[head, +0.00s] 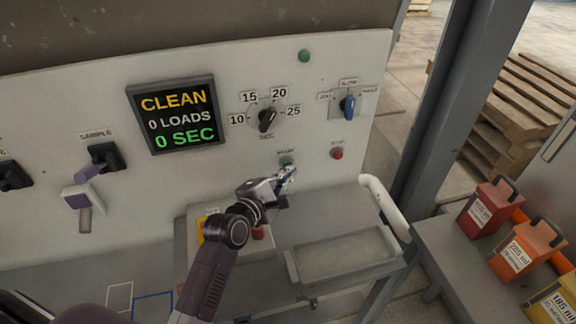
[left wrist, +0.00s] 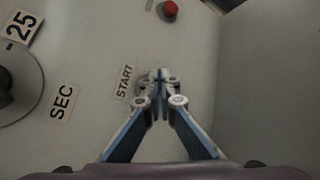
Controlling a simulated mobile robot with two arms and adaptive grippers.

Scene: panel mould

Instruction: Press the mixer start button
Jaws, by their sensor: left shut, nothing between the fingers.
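The START label (head: 286,153) is on the pale panel (head: 225,165), and it also shows in the left wrist view (left wrist: 125,81). My left gripper (head: 288,174) is shut and empty, with its tips just below the label at the panel. In the left wrist view the closed tips (left wrist: 159,78) lie beside the label and cover most of the start button. Only a bit of its rim seems to show. Whether the tips touch the button I cannot tell. My right gripper is not in view.
A red button (head: 337,154) is right of START. The display (head: 173,113) reads CLEAN, 0 LOADS, 0 SEC. A seconds dial (head: 267,119) and a blue selector (head: 348,106) are above. A grey tray (head: 345,255) and white curved rail (head: 384,205) stand below right.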

